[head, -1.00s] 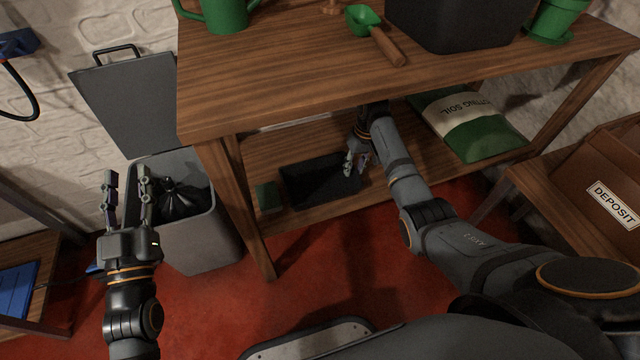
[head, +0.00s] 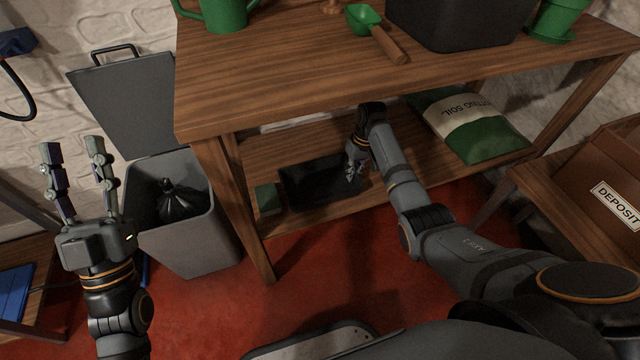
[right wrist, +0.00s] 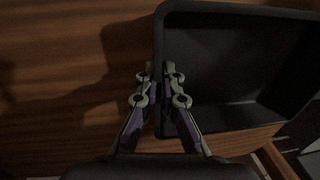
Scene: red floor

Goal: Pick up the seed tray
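The seed tray, a black rectangular open tray (head: 300,190), lies on the lower shelf of the wooden bench. It fills the upper right of the right wrist view (right wrist: 225,120) and looks empty. My right gripper (head: 355,173) is at the tray's right end in the head view. In the right wrist view, the fingers of my right gripper (right wrist: 161,82) are close together, one on each side of the tray's wall, shut on it.
A small green box (head: 267,199) stands just left of the tray. A potting soil bag (head: 470,125) lies to the right on the lower shelf (head: 405,172). The bench top (head: 290,75) overhangs the tray. An open grey bin (head: 190,235) stands left of the bench.

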